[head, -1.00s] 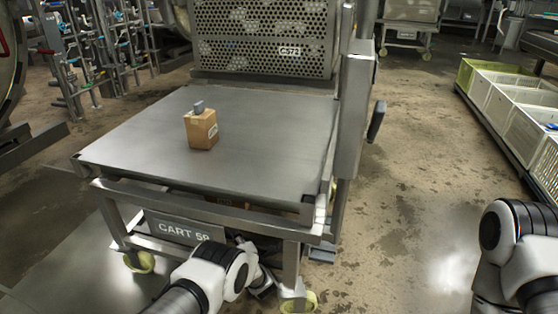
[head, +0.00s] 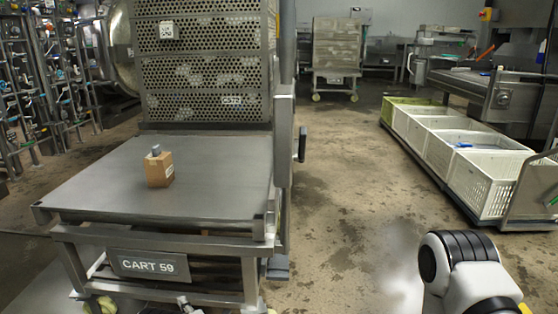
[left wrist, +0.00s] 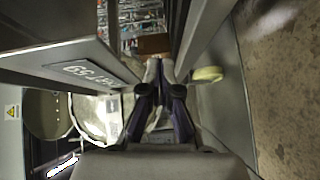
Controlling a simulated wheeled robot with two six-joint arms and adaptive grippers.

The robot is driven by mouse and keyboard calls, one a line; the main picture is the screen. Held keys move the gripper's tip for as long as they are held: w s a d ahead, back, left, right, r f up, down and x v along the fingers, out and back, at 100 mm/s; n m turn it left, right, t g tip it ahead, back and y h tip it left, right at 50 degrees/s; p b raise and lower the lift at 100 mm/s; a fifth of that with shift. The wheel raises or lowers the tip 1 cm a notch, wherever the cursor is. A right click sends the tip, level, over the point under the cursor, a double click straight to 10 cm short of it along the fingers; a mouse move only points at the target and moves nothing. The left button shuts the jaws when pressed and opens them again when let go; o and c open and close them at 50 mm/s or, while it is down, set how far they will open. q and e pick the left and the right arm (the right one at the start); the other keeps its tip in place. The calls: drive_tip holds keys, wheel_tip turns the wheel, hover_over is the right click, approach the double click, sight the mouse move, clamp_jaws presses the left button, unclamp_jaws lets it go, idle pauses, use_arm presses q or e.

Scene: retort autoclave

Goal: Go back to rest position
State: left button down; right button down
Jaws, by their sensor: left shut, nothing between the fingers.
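My left gripper (left wrist: 166,70) is shut and empty in the left wrist view, its two fingers together. It is low beside the frame of the cart, whose "CART 59" plate (left wrist: 90,72) shows tilted there. In the head view only a small part of my left arm shows at the bottom edge, in front of the cart. My right arm shows at the lower right of the head view; its gripper is out of the picture.
The cart top (head: 100,190) carries a small brown carton (head: 160,170) with a grey piece on it. A perforated metal basket stack (head: 205,65) stands behind. White crates (head: 485,180) line the right side. The wet floor (head: 345,200) between is clear.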

use_arm(q)
drive_tip(key=s+f+m+g+h+p, duration=0.2)
drive_tip(key=s+f+m+g+h, duration=0.1)
drive_tip(key=s+m, duration=0.5)
drive_tip(key=s+f+m+g+h+p, duration=0.25)
drive_tip(key=s+m, duration=0.35)
drive_tip(key=s, duration=0.3)
drive_tip(key=s+d+r+m+g+h+p, duration=0.1)
drive_tip(key=s+r+m+g+h, duration=0.15)
drive_tip(key=s, duration=0.65)
drive_tip(key=s+d+r+m+g+h, duration=0.1)
drive_tip(key=s+r+m+g, duration=0.2)
drive_tip(key=s, duration=0.6)
drive_tip(key=s+d+r+m+g+h+p, duration=0.1)
drive_tip(key=s+d+r+m+g, duration=0.15)
drive_tip(key=s, duration=0.75)
wheel_tip(320, 180, up, 39)
drive_tip(key=s+m+p, duration=0.1)
drive_tip(key=p, duration=3.6)
drive_tip(key=shift+a+r+p, duration=0.2)
drive_tip(key=shift+a+p, duration=0.05)
drive_tip(key=shift+p, duration=0.15)
